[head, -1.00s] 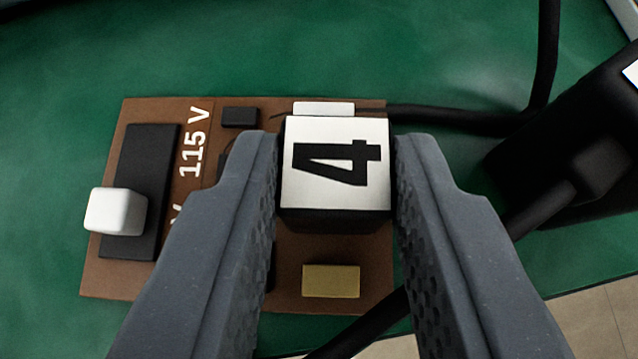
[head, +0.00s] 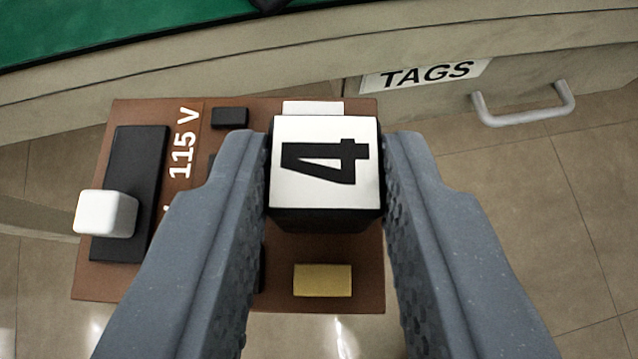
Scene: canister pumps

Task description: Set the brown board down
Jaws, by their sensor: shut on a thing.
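The brown board (head: 325,250) hangs in my gripper (head: 326,175), below the camera. My gripper is shut on the board's raised block, whose white top (head: 325,163) bears a black 4. The board also carries a black slot with a white switch knob (head: 105,213), the marking 115 V, a small black block (head: 230,117) and a yellow part (head: 322,280). Tiled floor shows around the board, so it is held in the air in front of the bench. The fingers hide part of the board's middle.
The green bench top (head: 100,25) lies at the top of the view, with its pale front edge (head: 300,38) below it. A drawer labelled TAGS (head: 425,74) has a grey handle (head: 525,105) at right. Open tiled floor (head: 530,220) lies to the right.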

